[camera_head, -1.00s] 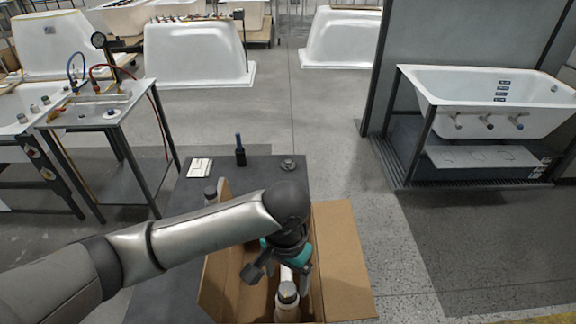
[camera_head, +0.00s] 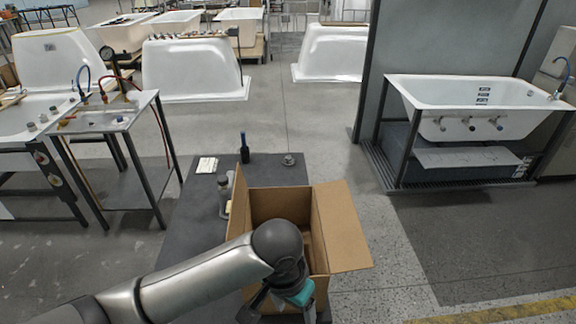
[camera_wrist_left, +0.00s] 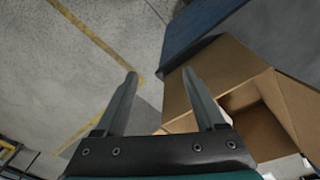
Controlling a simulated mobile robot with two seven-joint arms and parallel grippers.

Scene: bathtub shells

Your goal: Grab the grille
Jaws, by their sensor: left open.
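A small round grey metal piece, which looks like the grille (camera_head: 289,160), lies flat on the far right part of the dark table, behind the cardboard box. My left gripper (camera_head: 282,307) is low in the head view, at the near side of the box and well short of the grille. The grille is not seen in the left wrist view. My right gripper is in neither view.
An open cardboard box (camera_head: 343,225) with raised flaps stands on the dark table (camera_head: 190,225); it also shows in the wrist view (camera_wrist_left: 240,65). A dark bottle (camera_head: 244,153), a white pad (camera_head: 206,165) and a grey-capped bottle (camera_head: 224,187) stand or lie around it.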

